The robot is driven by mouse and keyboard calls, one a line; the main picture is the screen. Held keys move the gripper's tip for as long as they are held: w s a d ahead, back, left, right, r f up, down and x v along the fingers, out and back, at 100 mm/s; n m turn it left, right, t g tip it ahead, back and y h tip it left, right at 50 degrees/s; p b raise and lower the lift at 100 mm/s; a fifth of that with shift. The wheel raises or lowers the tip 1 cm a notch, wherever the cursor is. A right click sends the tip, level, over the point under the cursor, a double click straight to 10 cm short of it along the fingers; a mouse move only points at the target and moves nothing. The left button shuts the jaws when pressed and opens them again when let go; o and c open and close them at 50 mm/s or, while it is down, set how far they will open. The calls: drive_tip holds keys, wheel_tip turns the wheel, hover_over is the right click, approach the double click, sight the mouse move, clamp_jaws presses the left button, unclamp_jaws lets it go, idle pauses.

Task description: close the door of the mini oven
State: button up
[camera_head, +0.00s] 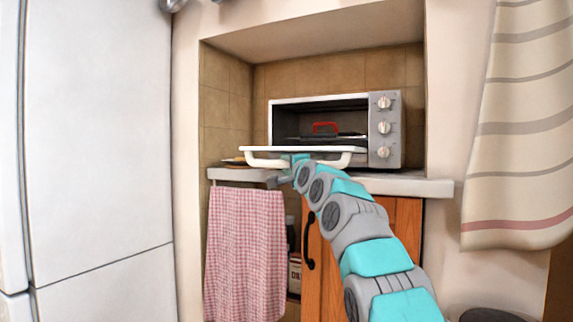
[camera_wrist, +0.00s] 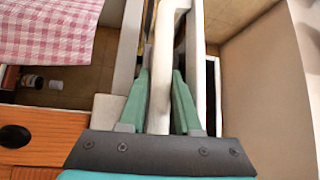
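The mini oven (camera_head: 393,105) stands on the counter in the tiled niche, with its control panel on the right. Its door is folded down about level, seen nearly edge-on, with a white handle (camera_head: 346,159) along the front. A red object (camera_head: 324,127) and a rack show inside the oven. My gripper (camera_head: 297,160) is at the door's front edge, left of the middle of the handle. In the wrist view, the white handle (camera_wrist: 161,85) runs between the two green fingers of my gripper (camera_wrist: 162,85). Whether both fingers press on it I cannot tell.
The counter (camera_head: 395,185) is narrow in front of the oven. A checked pink cloth (camera_head: 245,250) hangs from it on the left. Below is a wooden cabinet door (camera_head: 408,225) with a dark handle. A fridge (camera_head: 95,140) stands at left, a striped curtain (camera_head: 520,130) hangs at right.

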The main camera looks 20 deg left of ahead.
clamp_jaws()
idle(1.4)
